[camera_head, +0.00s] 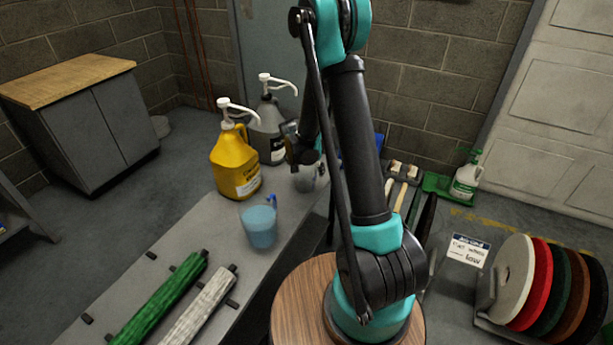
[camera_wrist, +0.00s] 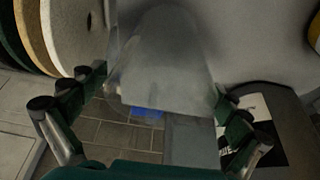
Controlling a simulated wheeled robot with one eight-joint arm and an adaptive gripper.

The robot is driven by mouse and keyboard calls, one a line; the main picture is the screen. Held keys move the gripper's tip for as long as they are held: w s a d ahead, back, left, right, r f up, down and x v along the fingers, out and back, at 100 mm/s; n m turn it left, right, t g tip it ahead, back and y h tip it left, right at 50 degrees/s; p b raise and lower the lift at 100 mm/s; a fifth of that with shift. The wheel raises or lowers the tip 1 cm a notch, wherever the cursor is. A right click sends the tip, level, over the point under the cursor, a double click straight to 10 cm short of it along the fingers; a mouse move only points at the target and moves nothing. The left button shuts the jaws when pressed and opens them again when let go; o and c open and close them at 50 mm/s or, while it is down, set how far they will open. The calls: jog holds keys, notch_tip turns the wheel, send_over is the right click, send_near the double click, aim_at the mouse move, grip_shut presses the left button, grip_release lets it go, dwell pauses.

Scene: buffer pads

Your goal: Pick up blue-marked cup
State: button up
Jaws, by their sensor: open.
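A translucent grey cup (camera_head: 305,180) stands on the grey bench, partly hidden by my arm in the head view. In the wrist view the cup (camera_wrist: 165,65) fills the space between my fingers, with a blue patch (camera_wrist: 147,114) at its lower edge; I cannot tell whether that is a mark on it or something behind. My gripper (camera_wrist: 155,118) is open, with fingers to either side of the cup; contact cannot be told. In the head view my gripper (camera_head: 301,153) is dark and partly hidden. A second, blue-tinted cup (camera_head: 259,228) with a blue piece at its rim stands nearer on the bench.
A yellow pump jug (camera_head: 235,165) and a grey pump jug (camera_head: 268,130) stand close left of my gripper. Green (camera_head: 160,298) and white (camera_head: 203,305) rollers lie on the near bench. Coloured round pads (camera_head: 537,285) stand in a rack at right. A spray bottle (camera_head: 466,180) stands behind.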

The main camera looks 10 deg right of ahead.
jog(key=shift+c, duration=0.6)
jog(key=c, duration=1.2)
jog(key=shift+o, duration=0.2)
jog(key=shift+r, duration=0.15)
